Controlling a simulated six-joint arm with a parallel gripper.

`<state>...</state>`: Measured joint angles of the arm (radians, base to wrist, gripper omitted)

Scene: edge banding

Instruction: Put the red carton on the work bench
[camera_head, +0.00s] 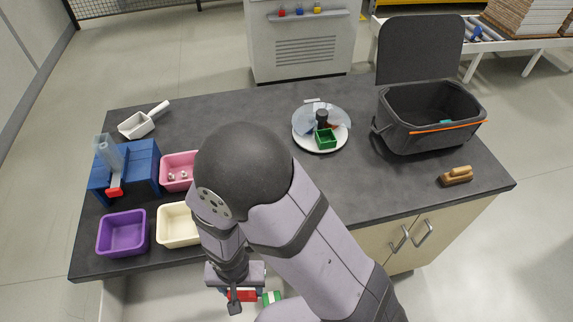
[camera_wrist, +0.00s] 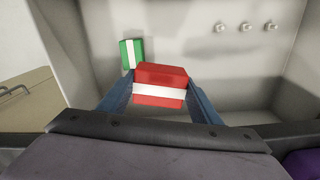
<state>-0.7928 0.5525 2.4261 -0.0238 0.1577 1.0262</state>
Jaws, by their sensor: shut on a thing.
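The red carton with a white band (camera_wrist: 159,92) is between the blue fingers of my gripper (camera_wrist: 160,84) in the wrist view. My gripper is shut on it. In the head view the red carton (camera_head: 240,296) shows in part under my gripper, in front of the bench's near edge and off its top. The work bench (camera_head: 375,185) has a dark grey top and pale cupboard doors. My arm hides part of its middle and front edge.
A green-and-white carton (camera_wrist: 132,53) stands just beyond the red one. On the bench are purple (camera_head: 123,233), cream (camera_head: 178,225) and pink (camera_head: 179,171) bins, a blue stand (camera_head: 125,168), a white round tray (camera_head: 300,140), a black crate (camera_head: 430,115) and a brush (camera_head: 456,176). Bare top lies right of my arm.

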